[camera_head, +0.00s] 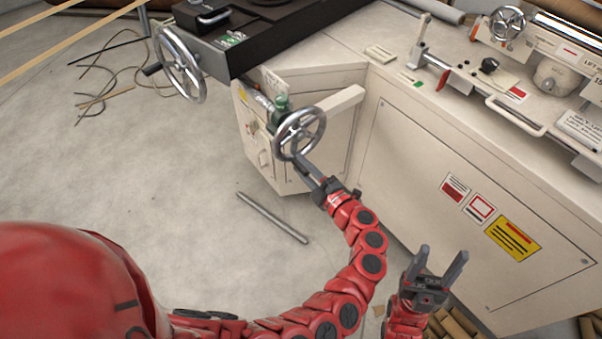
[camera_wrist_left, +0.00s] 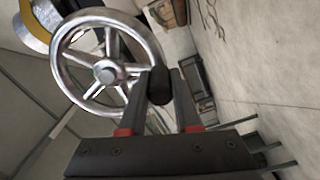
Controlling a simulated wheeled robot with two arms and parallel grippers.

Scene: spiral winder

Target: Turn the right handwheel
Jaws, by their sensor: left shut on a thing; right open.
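A chrome spoked handwheel (camera_head: 287,131) sits on a green fitting at the corner of the cream machine. It also shows large in the left wrist view (camera_wrist_left: 70,55), with a dark crank knob (camera_wrist_left: 160,86) at its rim. My left gripper (camera_head: 308,172) is at the lower rim of this wheel. In the left wrist view its fingers (camera_wrist_left: 160,100) lie on both sides of the knob, shut on it. The knob is mostly hidden in the head view. My right gripper (camera_head: 441,264) is open and empty in front of the machine's front panel.
Another chrome handwheel (camera_head: 164,47) stands at the black bed's left end, and a smaller one (camera_head: 506,36) at the upper right. A cream bar (camera_head: 340,103) juts out right of the gripped wheel. A metal rod (camera_head: 272,218) lies on open floor; cardboard tubes (camera_head: 459,328) lie lower right.

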